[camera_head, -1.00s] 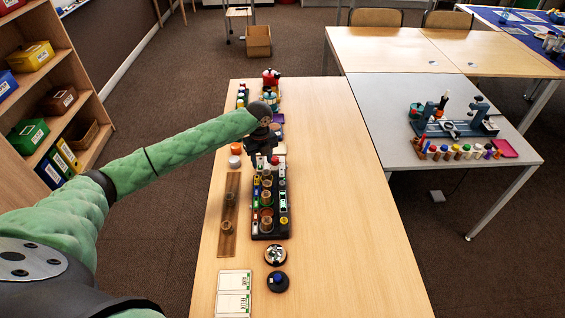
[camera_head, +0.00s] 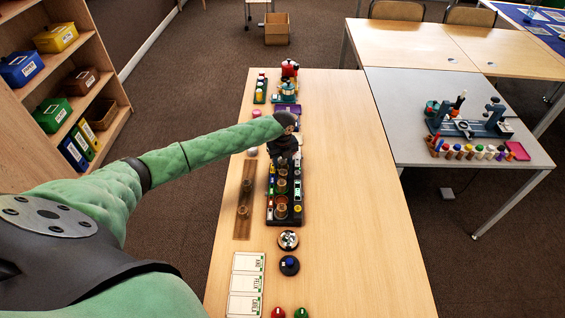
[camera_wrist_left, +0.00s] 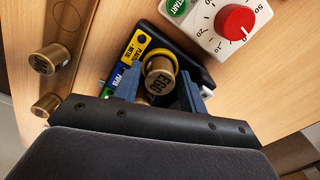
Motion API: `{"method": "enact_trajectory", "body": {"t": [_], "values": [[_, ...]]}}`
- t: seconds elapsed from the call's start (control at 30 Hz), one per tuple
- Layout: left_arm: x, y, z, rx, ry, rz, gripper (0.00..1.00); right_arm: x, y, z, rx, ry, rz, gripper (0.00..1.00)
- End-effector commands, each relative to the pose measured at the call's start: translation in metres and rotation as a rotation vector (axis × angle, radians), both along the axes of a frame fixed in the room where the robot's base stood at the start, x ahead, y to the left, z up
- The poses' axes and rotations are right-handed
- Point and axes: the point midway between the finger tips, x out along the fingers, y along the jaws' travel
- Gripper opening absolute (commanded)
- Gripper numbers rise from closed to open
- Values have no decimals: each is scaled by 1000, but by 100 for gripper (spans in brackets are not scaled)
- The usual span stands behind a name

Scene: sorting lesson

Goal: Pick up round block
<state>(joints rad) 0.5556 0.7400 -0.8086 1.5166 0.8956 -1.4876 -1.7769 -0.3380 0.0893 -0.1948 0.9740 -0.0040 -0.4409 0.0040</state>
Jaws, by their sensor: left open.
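In the left wrist view a round brass-coloured block (camera_wrist_left: 160,84) with dark lettering on its end stands in a yellow ring at the end of a black rack (camera_wrist_left: 200,72). My left gripper (camera_wrist_left: 158,92) is open, with a blue-grey finger on either side of this block; I cannot tell whether they touch it. In the head view my left gripper (camera_head: 284,154) is over the far part of the rack (camera_head: 285,222) and hides what is under it. More round brass blocks (camera_head: 281,208) stand nearer along the rack. My right gripper is not in view.
Two brass blocks (camera_wrist_left: 52,58) stand on a wooden strip (camera_head: 240,228) beside the rack. A white timer with a red knob (camera_wrist_left: 234,21) lies close past the rack's end. Round pieces (camera_head: 289,265) and name cards (camera_head: 246,285) lie nearer. The table's right side is clear.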

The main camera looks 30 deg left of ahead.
Motion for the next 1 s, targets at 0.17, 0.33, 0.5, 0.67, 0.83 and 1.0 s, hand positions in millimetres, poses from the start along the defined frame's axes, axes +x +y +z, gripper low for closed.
{"method": "enact_trajectory", "body": {"t": [0.17, 0.33, 0.5, 0.67, 0.83, 1.0], "values": [[0, 0, -5, 1, -1, 0, 42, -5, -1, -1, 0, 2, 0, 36], [0, 0, -5, 1, -1, 0, 42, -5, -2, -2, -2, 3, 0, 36], [0, 1, -5, 1, -1, 0, 9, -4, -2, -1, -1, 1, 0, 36], [0, 1, -6, 1, -1, 0, 8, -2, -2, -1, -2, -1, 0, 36], [0, 1, -4, 1, -1, 0, 8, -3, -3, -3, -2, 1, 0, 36], [1, 1, 7, 1, -3, -2, 8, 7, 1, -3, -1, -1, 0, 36]]}}
